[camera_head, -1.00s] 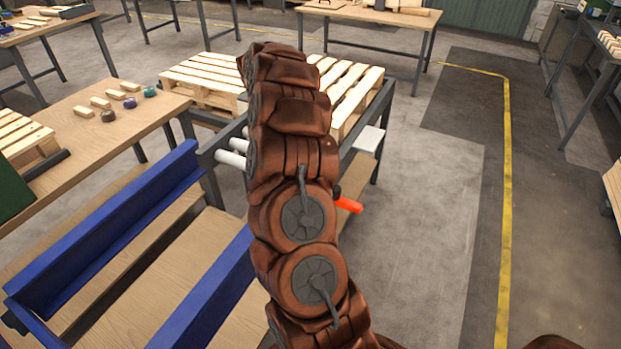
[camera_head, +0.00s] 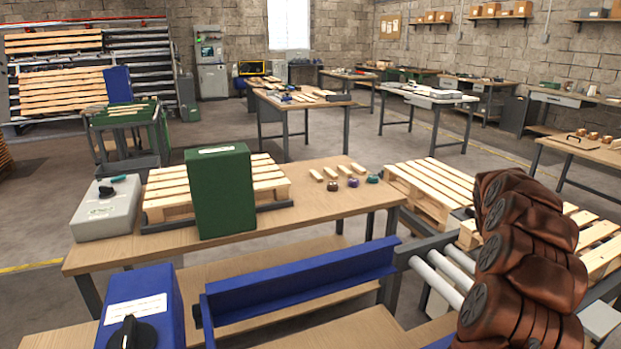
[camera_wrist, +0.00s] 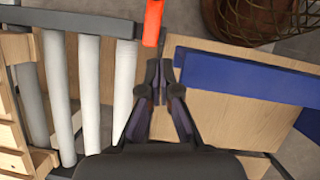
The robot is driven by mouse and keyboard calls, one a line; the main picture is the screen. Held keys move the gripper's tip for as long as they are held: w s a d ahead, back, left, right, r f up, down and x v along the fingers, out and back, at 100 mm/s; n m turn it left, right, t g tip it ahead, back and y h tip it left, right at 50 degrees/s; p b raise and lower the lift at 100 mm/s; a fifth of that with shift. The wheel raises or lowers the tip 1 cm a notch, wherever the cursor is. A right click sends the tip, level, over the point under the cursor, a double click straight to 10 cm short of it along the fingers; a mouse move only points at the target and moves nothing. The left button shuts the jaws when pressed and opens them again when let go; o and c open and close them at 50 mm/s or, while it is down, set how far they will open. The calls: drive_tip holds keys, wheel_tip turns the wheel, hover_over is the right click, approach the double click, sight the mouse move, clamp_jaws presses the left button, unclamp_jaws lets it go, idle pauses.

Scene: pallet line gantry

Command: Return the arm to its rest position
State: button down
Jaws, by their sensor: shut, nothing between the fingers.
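My arm shows as brown folded links at the right of the head view; its end is hidden there. In the wrist view my gripper (camera_wrist: 160,78) is shut and empty. It points over the wooden bench top (camera_wrist: 225,113), between the white rollers (camera_wrist: 88,85) and a blue rail (camera_wrist: 245,80). An orange-red bar (camera_wrist: 153,22) shows just beyond the fingertips; I cannot tell how far below them it lies.
A table (camera_head: 290,222) holds a small pallet (camera_head: 160,188), a green box (camera_head: 221,190), a grey control box (camera_head: 105,210) and several small blocks and knobs. A blue box (camera_head: 146,305) stands in front. Pallets (camera_head: 432,180) lie beside the rollers (camera_head: 436,279). Open floor lies behind.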

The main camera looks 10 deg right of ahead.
drive_tip(key=s+a+r+t+p, duration=0.15)
drive_tip(key=a+r, duration=0.35)
drive_tip(key=a, duration=0.7)
drive_tip(key=s+a+r, duration=0.2)
drive_tip(key=a+r, duration=0.3)
drive_tip(key=a, duration=0.7)
drive_tip(key=s+a+m+y, duration=0.1)
drive_tip(key=s+a+m, duration=0.1)
drive_tip(key=s+a, duration=0.5)
drive_tip(key=s+a+m+p, duration=0.1)
drive_tip(key=s+a, duration=0.6)
drive_tip(key=s, duration=0.8)
drive_tip(key=shift+s+a+r+m+t+y+p, duration=0.15)
drive_tip(key=shift+a+m+t+y+p, duration=0.2)
drive_tip(key=shift+m, duration=0.45)
drive_tip(key=shift+d, duration=0.1)
